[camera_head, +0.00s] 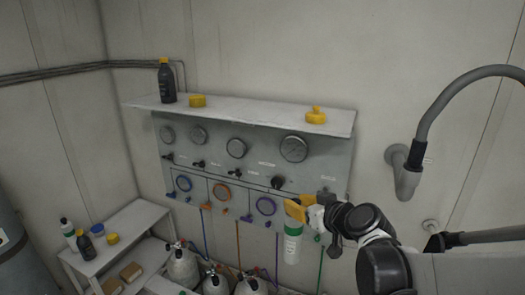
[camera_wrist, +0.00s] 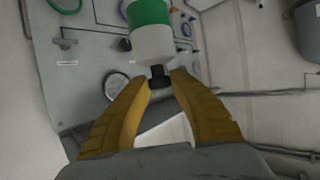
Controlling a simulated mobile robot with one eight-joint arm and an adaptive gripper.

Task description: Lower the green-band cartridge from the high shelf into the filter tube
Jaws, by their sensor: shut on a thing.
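The green-band cartridge (camera_head: 292,246) is white with a green band and hangs roughly upright below my gripper (camera_head: 297,208), in front of the panel's lower right part. In the wrist view, the cartridge (camera_wrist: 151,40) has a dark knob (camera_wrist: 158,75) on its end. The yellow fingers of my gripper (camera_wrist: 159,82) are shut on this knob. The high shelf (camera_head: 240,111) runs above the gauge panel, higher than the cartridge. I cannot make out the filter tube in either view.
The shelf holds a dark bottle (camera_head: 167,82) and yellow pieces (camera_head: 316,116). The panel (camera_head: 215,160) carries gauges, knobs and coloured hoses. Gas cylinders (camera_head: 183,268) stand below. A low bench (camera_head: 130,222) with bottles is at left. A thick grey pipe (camera_head: 432,110) curves out at right.

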